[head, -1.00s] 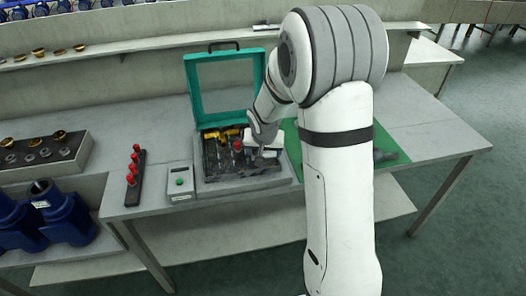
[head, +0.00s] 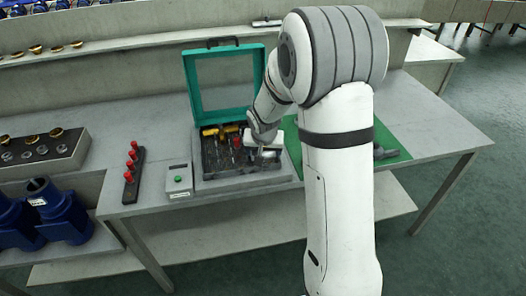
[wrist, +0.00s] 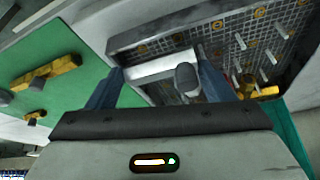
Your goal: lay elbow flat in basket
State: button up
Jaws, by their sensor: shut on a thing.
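My gripper (wrist: 162,70) is shut on a pale metallic piece with a dark grey rounded end, apparently the elbow (wrist: 187,79). In the wrist view it sits between the two blue-grey fingers, partly hidden by my gripper body. The basket (wrist: 222,28) is dark, mesh-lined and has several upright pins; it lies just beyond the fingertips. In the head view my gripper (head: 264,138) is over the right part of the basket (head: 212,168). I cannot tell whether the elbow touches the basket floor.
A teal-framed lid (head: 190,85) stands open behind the basket. A control box (head: 178,180) with a green button and a rack of red-topped pegs (head: 132,175) stand to the left. A green mat (head: 391,138) lies right, with brass-coloured fittings (wrist: 48,73) on it.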

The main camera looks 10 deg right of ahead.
jog(key=shift+f+b, duration=0.6)
jog(key=shift+f, duration=0.05)
jog(key=shift+s+f, duration=0.1)
jog(key=shift+f, duration=0.1)
